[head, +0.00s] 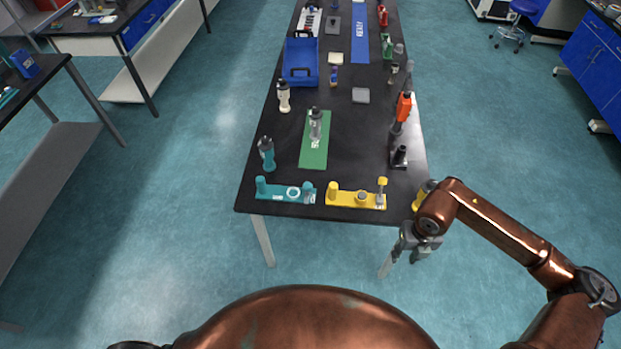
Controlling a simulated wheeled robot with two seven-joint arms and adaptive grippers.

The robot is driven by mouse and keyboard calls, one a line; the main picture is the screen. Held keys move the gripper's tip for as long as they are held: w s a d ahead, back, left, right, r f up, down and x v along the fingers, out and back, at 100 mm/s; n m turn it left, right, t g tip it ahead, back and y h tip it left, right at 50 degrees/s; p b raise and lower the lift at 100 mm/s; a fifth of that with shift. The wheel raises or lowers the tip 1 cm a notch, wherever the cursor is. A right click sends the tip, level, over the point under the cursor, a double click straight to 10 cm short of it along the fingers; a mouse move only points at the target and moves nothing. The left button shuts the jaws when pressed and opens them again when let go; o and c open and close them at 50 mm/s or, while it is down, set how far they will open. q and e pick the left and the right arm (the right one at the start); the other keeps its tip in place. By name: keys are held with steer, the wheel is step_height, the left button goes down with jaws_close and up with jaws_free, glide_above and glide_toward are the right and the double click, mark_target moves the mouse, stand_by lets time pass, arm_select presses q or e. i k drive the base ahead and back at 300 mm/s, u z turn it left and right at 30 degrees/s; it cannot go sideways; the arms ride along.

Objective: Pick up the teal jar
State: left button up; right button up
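The teal jar (267,154) stands upright near the left front edge of the black table, with a dark cap on top. A teal holder (284,192) with a white ring lies just in front of it at the front edge. My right gripper (418,254) hangs off the front right corner of the table, well to the right of the jar and apart from it. It is too small to tell whether its fingers are open or shut. My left gripper is not in view.
A yellow holder (352,198) sits right of the teal one. A green mat (314,153) bears a grey bottle (315,124). A cream bottle (284,96) and a blue crate (300,62) stand behind the jar. An orange-and-black tool (402,108) stands along the right edge.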

mark_target(267, 153)
steer(key=k, duration=0.2)
steer(key=u, duration=1.05)
steer(key=i, duration=1.65)
